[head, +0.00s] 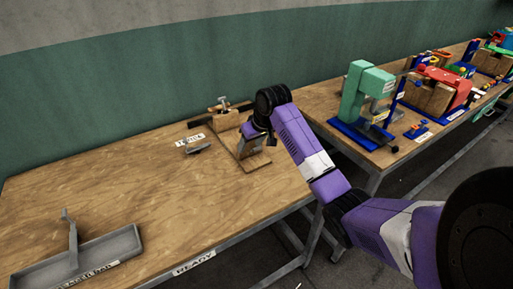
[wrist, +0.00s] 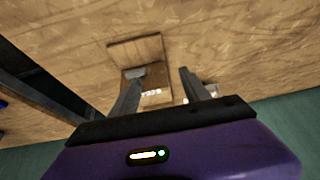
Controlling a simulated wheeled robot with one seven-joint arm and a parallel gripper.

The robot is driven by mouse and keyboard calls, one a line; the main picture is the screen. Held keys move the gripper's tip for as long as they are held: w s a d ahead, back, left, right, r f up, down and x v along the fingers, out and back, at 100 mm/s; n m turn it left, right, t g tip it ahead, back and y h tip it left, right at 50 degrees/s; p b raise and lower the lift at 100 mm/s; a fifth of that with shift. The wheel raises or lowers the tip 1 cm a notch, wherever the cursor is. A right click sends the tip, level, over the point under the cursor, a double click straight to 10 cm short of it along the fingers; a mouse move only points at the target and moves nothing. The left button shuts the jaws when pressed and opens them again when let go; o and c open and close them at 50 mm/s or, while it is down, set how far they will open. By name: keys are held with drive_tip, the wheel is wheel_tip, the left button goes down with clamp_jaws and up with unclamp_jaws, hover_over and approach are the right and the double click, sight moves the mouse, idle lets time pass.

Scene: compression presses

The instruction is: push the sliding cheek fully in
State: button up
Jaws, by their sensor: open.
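A wooden fixture with a flat base (head: 245,160) and an upright block stands on the near-left table, under my gripper. In the wrist view its wooden base (wrist: 148,48) carries a small grey piece (wrist: 134,72) and a block with white lettering (wrist: 152,93). I cannot tell for sure which part is the sliding cheek. My gripper (wrist: 160,78) is open, its two grey fingers apart on either side of the lettered block, with nothing visibly clamped. Whether a finger touches the fixture is unclear. In the head view my wrist hides part of the fixture and the fingers.
A white label (head: 190,140) and a small dark tool (head: 199,149) lie left. A grey tray (head: 100,258) sits front left. A green press (head: 362,92) stands on the right table.

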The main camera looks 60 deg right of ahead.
drive_tip(key=s+d+r+g, duration=0.1)
drive_tip(key=s+d, duration=0.1)
drive_tip(key=d, duration=0.1)
drive_tip(key=p+x, duration=0.1)
drive_tip(key=x, duration=0.6)
drive_tip(key=shift+s+d, duration=0.1)
drive_tip(key=shift+d, duration=0.1)
drive_tip(key=shift+c, duration=0.4)
clamp_jaws()
idle(0.8)
